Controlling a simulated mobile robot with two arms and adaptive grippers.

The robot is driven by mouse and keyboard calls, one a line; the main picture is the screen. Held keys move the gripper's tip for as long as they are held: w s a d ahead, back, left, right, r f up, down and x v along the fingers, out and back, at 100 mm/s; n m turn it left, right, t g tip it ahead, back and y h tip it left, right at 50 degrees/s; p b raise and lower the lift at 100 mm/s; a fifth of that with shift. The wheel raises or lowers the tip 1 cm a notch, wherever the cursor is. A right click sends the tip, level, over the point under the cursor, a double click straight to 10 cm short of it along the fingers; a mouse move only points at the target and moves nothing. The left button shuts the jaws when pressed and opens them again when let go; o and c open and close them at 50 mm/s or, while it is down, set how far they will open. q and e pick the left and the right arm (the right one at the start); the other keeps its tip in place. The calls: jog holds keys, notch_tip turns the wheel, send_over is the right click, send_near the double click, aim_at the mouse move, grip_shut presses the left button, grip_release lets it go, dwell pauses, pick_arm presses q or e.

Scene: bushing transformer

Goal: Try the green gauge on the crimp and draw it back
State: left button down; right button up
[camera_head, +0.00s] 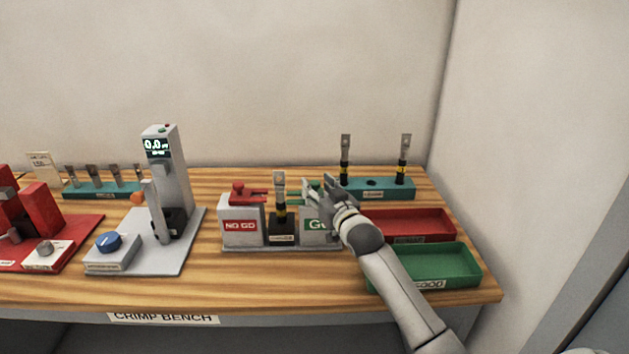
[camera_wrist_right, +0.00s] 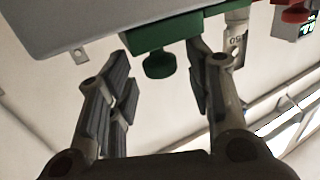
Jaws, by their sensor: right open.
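The gauge stand has a grey NO GO block (camera_head: 241,228) with a red gauge (camera_head: 240,190) on it, and a grey GO block (camera_head: 310,238). The green gauge (camera_head: 305,188) on the GO block is partly hidden by my right gripper (camera_head: 325,185). A crimped lug (camera_head: 279,188) stands upright in a black holder (camera_head: 283,229) between the blocks. In the right wrist view the green gauge's knob (camera_wrist_right: 159,66) sits between the spread fingers of my right gripper (camera_wrist_right: 160,80), with gaps on both sides. The lug (camera_wrist_right: 236,42) shows beyond the right finger. My left gripper is out of view.
A teal rack (camera_head: 378,188) with two lugs stands behind. A red tray (camera_head: 425,222) and a green tray (camera_head: 462,262) lie at right, with my right arm passing over the green tray's left end. A grey tester (camera_head: 167,180) stands left; bare wood (camera_head: 270,282) lies in front.

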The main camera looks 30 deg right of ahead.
jog(key=shift+w+d+r, duration=0.1)
jog(key=shift+w+r, duration=0.05)
jog(key=shift+w, duration=1.05)
grip_shut()
